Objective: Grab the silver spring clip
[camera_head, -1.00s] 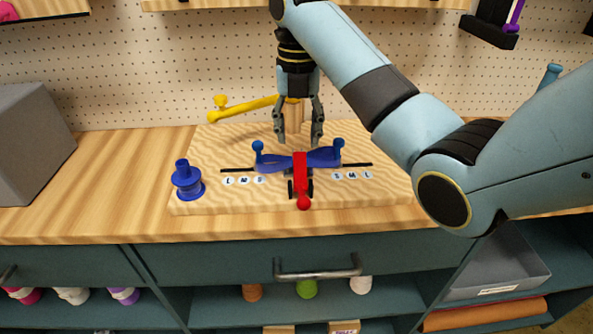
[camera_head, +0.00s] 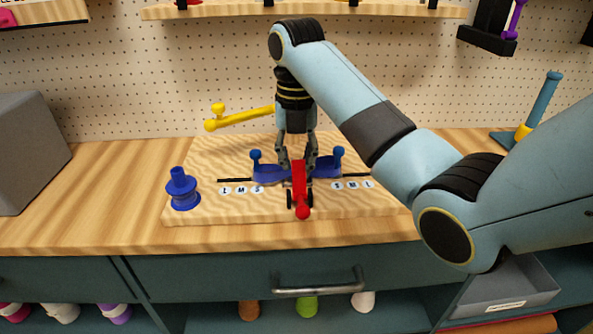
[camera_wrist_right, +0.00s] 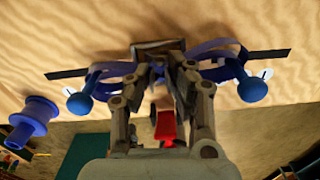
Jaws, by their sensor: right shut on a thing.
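I cannot make out a silver spring clip in either view. My right gripper (camera_head: 298,162) points down at the middle of the board, its fingers on both sides of the centre of a looped blue ribbon (camera_head: 268,173). It is shut on the ribbon's middle, though the fingers hide the contact. In the right wrist view the fingertips (camera_wrist_right: 159,76) meet at the centre, with ribbon loops (camera_wrist_right: 217,50) spreading to both sides. A red lever (camera_head: 300,190) stands just in front of the fingers. My left gripper is not in view.
The wooden board (camera_head: 220,207) carries two blue-knobbed posts (camera_head: 339,153), letter discs and a blue spool (camera_head: 182,190). A yellow arm (camera_head: 240,119) reaches out behind. A grey box (camera_head: 30,150) stands at left. The counter between box and board is clear.

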